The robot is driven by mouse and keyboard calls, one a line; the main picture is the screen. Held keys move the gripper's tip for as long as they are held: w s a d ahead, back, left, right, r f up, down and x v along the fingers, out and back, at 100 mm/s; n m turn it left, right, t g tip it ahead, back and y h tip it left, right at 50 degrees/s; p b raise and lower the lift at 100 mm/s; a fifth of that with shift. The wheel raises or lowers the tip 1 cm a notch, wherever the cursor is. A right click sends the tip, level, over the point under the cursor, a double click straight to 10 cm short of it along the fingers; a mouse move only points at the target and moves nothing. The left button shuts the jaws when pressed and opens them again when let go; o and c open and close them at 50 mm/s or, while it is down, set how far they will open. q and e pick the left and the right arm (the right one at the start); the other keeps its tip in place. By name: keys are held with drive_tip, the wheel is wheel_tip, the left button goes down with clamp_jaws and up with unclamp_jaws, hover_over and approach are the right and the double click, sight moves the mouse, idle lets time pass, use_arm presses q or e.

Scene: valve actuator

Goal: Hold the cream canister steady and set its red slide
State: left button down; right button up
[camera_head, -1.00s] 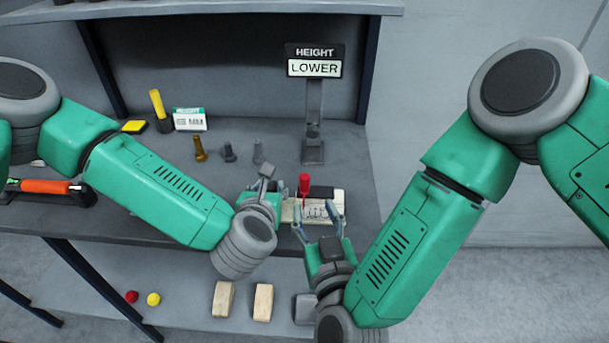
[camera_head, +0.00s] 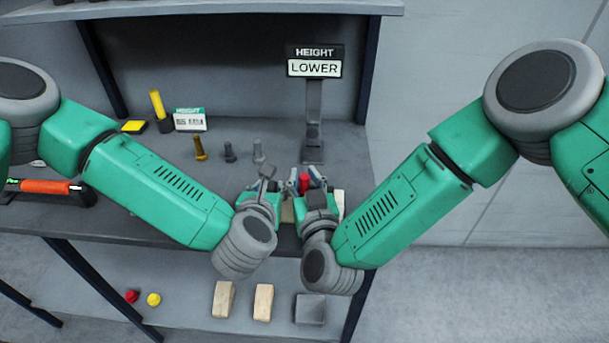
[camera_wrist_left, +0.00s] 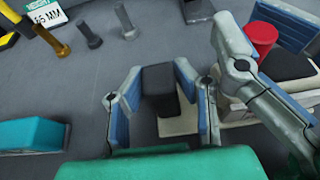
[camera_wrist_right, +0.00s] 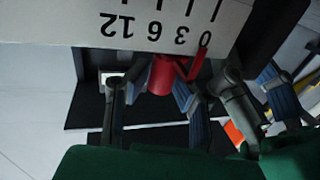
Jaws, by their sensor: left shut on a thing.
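The cream canister (camera_head: 341,203) lies at the shelf's front edge, mostly hidden behind my grippers in the head view. Its cream face (camera_wrist_right: 160,22) fills the top of the right wrist view, with an upside-down scale 0, 3, 6, 12. The red slide (camera_wrist_right: 162,76) has a pointer near the 0 mark; its round red top shows in the left wrist view (camera_wrist_left: 262,38). My left gripper (camera_wrist_left: 158,88) is shut on a dark block at the canister's left end. My right gripper (camera_wrist_right: 160,88) has its fingers on both sides of the red slide; contact is unclear.
A sign (camera_head: 314,62) reading HEIGHT LOWER stands behind. Several bolts (camera_head: 229,152), a HEIGHT card (camera_head: 189,120) and an orange-handled tool (camera_head: 47,187) are on the shelf to the left. Wooden blocks (camera_head: 263,302) lie on the lower shelf. My two grippers are close together.

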use_arm(q)
drive_tip(key=shift+s+f, duration=0.1)
drive_tip(key=shift+f, duration=0.1)
use_arm(e)
clamp_jaws()
use_arm(q)
drive_tip(key=shift+a, duration=0.1)
use_arm(e)
drive_tip(key=shift+d, duration=0.65)
drive_tip(key=o, duration=0.7)
unclamp_jaws()
drive_tip(key=shift+o, duration=0.2)
drive_tip(key=shift+s, duration=0.1)
drive_tip(key=v, duration=1.1)
drive_tip(key=shift+s, duration=0.4)
drive_tip(key=shift+d+f, duration=0.1)
drive_tip(key=shift+d, duration=0.05)
